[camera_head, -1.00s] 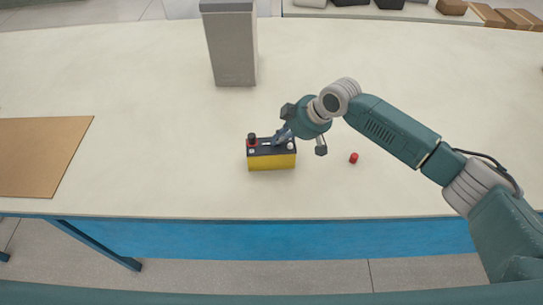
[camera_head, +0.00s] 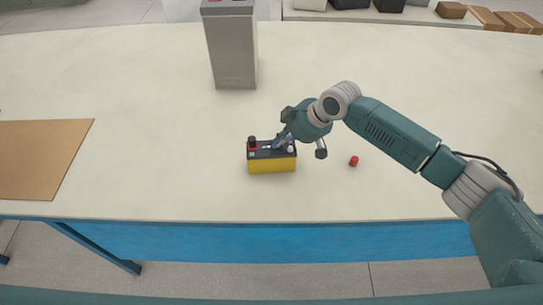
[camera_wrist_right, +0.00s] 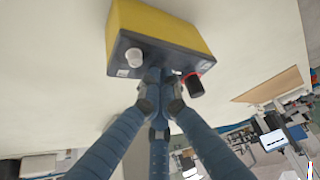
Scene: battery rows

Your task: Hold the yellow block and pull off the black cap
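The yellow block (camera_head: 272,166) stands upright on the table, a battery-like box with a dark top. The black cap (camera_head: 252,140) sits at the left end of its top, with a red ring under it; it also shows in the right wrist view (camera_wrist_right: 195,86). A bare pale post (camera_wrist_right: 134,57) stands at the other end. My right gripper (camera_head: 280,139) is down at the middle of the top, between cap and post. In the right wrist view its fingers converge and look closed on the block's top; the exact contact is hidden. My left gripper is not in view.
A small red cap (camera_head: 353,160) lies on the table, right of the block. A tall grey box (camera_head: 232,60) stands behind. A brown board (camera_head: 40,158) lies at the left. The table (camera_head: 150,180) is clear left and front of the block.

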